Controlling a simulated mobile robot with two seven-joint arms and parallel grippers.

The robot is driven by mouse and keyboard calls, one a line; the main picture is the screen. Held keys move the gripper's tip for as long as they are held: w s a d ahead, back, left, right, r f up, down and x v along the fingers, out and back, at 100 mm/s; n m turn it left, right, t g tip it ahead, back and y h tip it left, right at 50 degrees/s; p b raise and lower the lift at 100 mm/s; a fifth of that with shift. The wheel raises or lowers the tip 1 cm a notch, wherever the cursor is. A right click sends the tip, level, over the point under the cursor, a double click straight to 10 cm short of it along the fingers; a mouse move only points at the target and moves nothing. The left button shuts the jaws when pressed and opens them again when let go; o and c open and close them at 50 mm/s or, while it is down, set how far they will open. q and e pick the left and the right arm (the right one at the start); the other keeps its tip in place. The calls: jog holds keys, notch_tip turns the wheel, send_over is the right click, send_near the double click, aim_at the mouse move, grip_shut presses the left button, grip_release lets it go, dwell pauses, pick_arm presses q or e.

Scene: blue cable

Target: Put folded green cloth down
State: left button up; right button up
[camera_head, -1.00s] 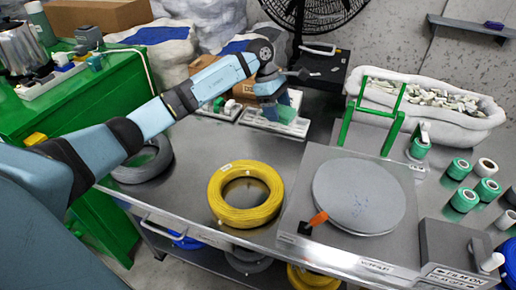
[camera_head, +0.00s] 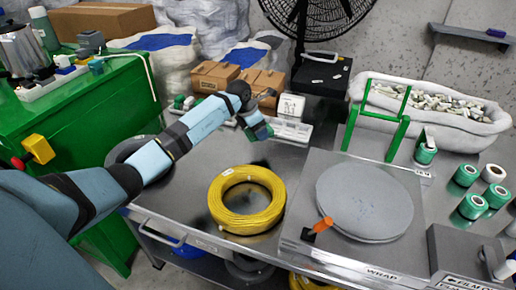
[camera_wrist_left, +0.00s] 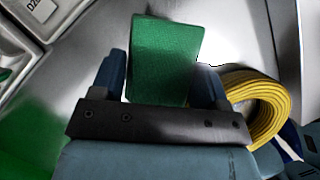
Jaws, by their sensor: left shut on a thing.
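The folded green cloth (camera_wrist_left: 165,50) is a small green block held between the two blue fingers of my left gripper (camera_wrist_left: 165,88) in the left wrist view. In the head view my left gripper (camera_head: 254,127) hangs over the back of the steel table, and the cloth (camera_head: 264,132) shows as a small green patch at its tip. It is just left of the white tray and behind the yellow coil. I cannot tell whether the cloth touches the table. My right gripper is out of view.
A yellow cable coil (camera_head: 246,200) lies on the steel table (camera_head: 185,205), with a grey turntable (camera_head: 365,198) to its right. A white tray (camera_head: 293,129) stands behind, near cardboard boxes (camera_head: 215,76). A dark coil lies partly hidden behind my arm. Table left of the yellow coil is clear.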

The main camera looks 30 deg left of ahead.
aim_at(261, 151)
pick_arm(q)
notch_tip(261, 151, down, 3)
jog(key=shift+r, duration=0.1)
jog(key=shift+f, duration=0.55)
notch_tip(261, 151, down, 4)
jog(key=shift+r+b, duration=0.1)
jog(key=shift+b, duration=0.4)
jog(key=shift+r, duration=0.1)
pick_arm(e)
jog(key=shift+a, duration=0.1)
pick_arm(q)
jog(key=o, duration=0.8)
jog(key=shift+o, duration=0.2)
